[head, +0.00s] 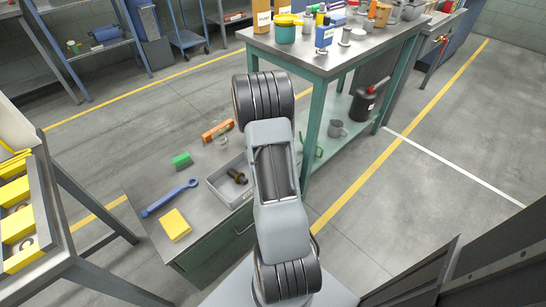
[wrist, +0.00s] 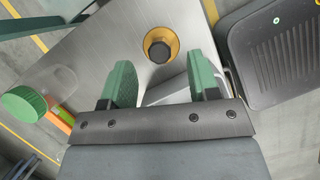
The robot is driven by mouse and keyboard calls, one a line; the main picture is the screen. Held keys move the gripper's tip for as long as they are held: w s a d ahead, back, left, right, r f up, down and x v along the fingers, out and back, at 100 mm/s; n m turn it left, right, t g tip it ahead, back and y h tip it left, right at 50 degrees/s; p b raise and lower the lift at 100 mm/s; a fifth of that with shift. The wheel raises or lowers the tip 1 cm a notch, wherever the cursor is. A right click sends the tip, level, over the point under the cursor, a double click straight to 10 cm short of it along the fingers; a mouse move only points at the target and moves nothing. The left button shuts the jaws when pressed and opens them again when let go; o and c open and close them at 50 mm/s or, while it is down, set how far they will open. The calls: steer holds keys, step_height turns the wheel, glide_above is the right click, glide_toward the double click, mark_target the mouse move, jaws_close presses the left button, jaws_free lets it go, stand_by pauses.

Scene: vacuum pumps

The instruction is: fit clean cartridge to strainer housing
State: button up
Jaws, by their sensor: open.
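My gripper (wrist: 160,88) shows in the wrist view with its two green fingers apart and nothing between them. Just beyond the fingertips, a round brass-coloured part with a dark hex centre (wrist: 160,45) sits on a metal surface (wrist: 110,45). It may be the strainer housing, but I cannot tell for sure. In the head view, a brown and dark fitting (head: 237,176) lies in a shallow grey tray (head: 222,187) on the low bench; I cannot tell if it is the cartridge. My arm hides the gripper in the head view.

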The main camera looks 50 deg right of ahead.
steer(key=b+x, duration=0.1)
steer(key=x, duration=0.3)
steer(key=shift+r, duration=0.1)
jaws_close()
stand_by(0.3)
